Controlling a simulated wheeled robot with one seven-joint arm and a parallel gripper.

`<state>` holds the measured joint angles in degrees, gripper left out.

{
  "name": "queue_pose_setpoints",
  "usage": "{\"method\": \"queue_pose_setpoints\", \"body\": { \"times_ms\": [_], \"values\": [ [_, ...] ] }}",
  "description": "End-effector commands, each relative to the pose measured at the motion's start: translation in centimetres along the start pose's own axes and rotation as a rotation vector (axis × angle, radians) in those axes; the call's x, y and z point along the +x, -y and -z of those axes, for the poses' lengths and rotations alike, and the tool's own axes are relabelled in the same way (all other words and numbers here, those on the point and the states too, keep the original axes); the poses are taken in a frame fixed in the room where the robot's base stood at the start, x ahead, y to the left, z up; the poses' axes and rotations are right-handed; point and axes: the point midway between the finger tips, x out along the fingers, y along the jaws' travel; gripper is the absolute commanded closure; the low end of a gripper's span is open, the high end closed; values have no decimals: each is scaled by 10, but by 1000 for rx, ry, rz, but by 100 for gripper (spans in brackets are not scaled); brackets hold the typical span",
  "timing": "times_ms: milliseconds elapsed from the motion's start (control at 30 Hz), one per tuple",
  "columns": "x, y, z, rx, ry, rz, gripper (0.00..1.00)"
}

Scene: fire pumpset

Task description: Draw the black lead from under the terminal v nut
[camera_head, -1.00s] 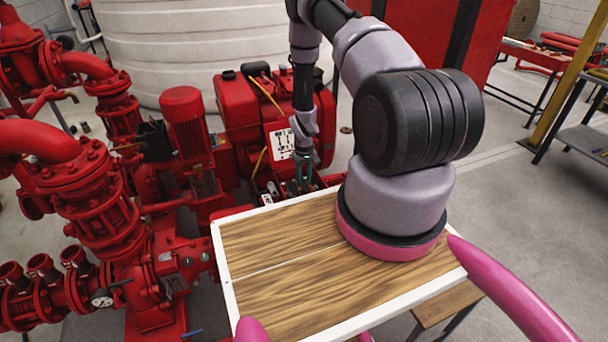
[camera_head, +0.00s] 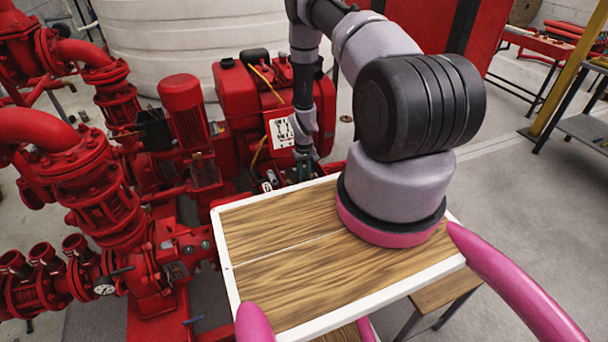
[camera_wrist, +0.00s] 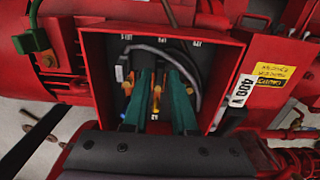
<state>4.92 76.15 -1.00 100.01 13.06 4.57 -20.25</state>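In the wrist view an open red terminal box (camera_wrist: 88,60) fills the middle, with white labels along its top edge. My gripper (camera_wrist: 157,74) reaches into it. Its two teal fingers stand apart, one on each side of a dark gap. Brass-coloured terminal parts (camera_wrist: 157,92) show between and beside the fingers. A grey lead (camera_wrist: 192,62) with a pale end loops behind and right of the fingers. The black lead and the V nut cannot be told apart clearly in the shadow between the fingers. In the head view my gripper (camera_head: 303,168) is small, low beside the red machine.
The red box walls stand close around the fingers. A white label reading 400 V (camera_wrist: 238,91) and a yellow label (camera_wrist: 269,75) are to its right. A red engine unit (camera_head: 240,100) and red pump pipework (camera_head: 95,190) fill the left in the head view.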

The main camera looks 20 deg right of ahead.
Motion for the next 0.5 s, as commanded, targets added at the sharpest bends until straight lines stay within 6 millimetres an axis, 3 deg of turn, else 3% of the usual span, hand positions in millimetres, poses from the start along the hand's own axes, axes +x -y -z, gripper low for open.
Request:
{"method": "queue_pose_setpoints", "body": {
  "times_ms": [500],
  "values": [
    [0, 0, -5, 1, 0, 0, 100]
  ]
}}
